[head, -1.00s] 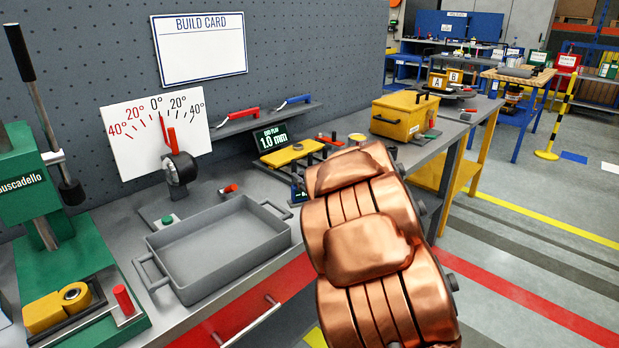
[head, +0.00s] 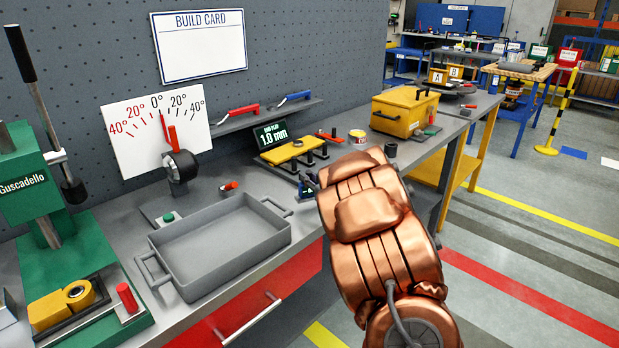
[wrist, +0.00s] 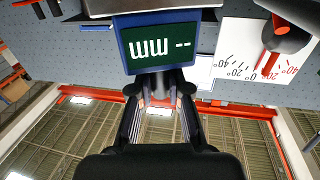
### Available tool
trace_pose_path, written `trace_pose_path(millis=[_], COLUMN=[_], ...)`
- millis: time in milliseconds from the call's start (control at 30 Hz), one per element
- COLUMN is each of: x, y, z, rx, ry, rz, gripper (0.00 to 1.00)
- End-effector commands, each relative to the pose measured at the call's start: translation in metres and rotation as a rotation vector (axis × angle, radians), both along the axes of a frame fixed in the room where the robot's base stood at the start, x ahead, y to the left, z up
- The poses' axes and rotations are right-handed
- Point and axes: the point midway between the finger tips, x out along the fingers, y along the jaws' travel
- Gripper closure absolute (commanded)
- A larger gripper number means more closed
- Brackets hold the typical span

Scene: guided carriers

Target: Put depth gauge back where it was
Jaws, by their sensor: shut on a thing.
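The depth gauge, a small blue-framed device with a dark green display (wrist: 158,42), is between my gripper's fingers (wrist: 160,100) in the wrist view. Its display reads "-- mm" upside down. My gripper is shut on it. In the head view the gauge (head: 307,190) shows as a small dark shape with a lit display, just left of my copper-coloured arm, by the bench's front edge. My arm hides most of the gripper there. Whether the gauge touches the bench cannot be told.
An empty grey tray (head: 222,242) stands on the bench, left of the gauge. A yellow fixture (head: 290,150) with an "END PLAY 1.0 mm" display (head: 270,135) is behind it. A yellow box (head: 404,113) stands farther right. A green press (head: 60,250) is at the left.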

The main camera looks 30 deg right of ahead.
Motion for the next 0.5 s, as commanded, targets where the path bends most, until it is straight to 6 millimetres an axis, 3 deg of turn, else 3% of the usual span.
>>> trace_pose_path(millis=[500], x=[0.0000], y=[-0.0001], z=[-0.0079], rx=[0.001], ry=[-0.001], rz=[-0.001], gripper=[1.00])
